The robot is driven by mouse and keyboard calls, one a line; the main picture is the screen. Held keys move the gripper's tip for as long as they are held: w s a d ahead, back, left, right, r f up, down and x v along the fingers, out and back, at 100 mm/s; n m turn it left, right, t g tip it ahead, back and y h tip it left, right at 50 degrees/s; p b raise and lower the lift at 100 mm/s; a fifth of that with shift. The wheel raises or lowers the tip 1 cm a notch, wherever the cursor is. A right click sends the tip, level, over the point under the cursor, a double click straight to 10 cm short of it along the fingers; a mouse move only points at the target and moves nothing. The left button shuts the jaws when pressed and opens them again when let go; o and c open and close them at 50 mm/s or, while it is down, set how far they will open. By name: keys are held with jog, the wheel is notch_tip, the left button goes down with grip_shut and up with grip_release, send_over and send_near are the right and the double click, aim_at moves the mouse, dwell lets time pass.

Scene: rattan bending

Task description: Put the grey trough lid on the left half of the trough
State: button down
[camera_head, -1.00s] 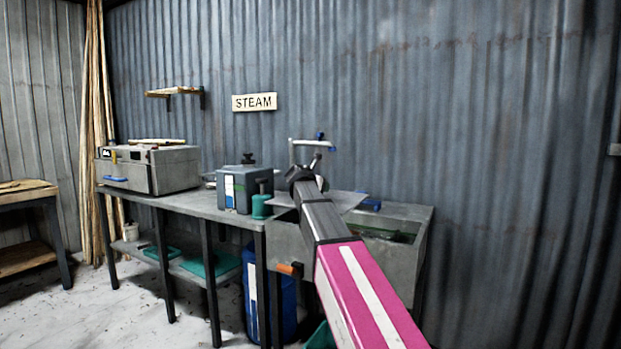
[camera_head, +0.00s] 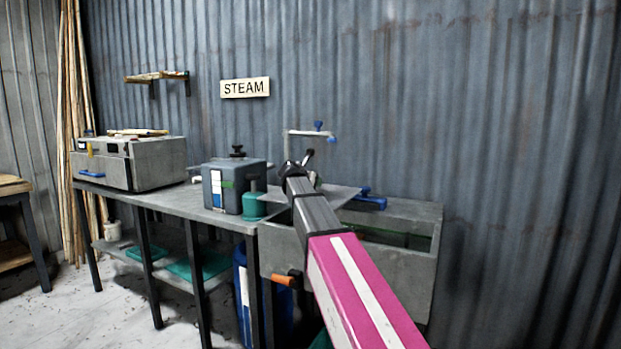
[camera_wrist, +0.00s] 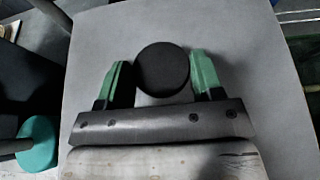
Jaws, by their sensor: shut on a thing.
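The grey trough (camera_head: 405,246) stands at the right end of the bench, and its right part is open. The grey lid (camera_head: 340,194) is a flat plate over the left half of the trough, partly hidden by my arm. In the wrist view the lid (camera_wrist: 240,60) fills most of the picture, with a round black knob (camera_wrist: 162,69) on it. My gripper (camera_wrist: 162,80) has its green fingers on both sides of the knob and is shut on it. I cannot tell whether the lid hovers over the trough rim or touches it.
A pipe with a blue tap (camera_head: 319,127) rises behind the trough, and a blue fitting (camera_head: 371,198) is at the lid's right. A teal canister (camera_head: 254,206) and a grey steam box (camera_head: 233,184) stand left of the trough. An orange handle (camera_head: 283,280) sticks out in front.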

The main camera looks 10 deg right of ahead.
notch_tip(320, 180, down, 8)
jog(key=shift+f, duration=0.2)
dwell(0.5)
dwell(0.4)
jog(key=shift+c, duration=0.8)
grip_release()
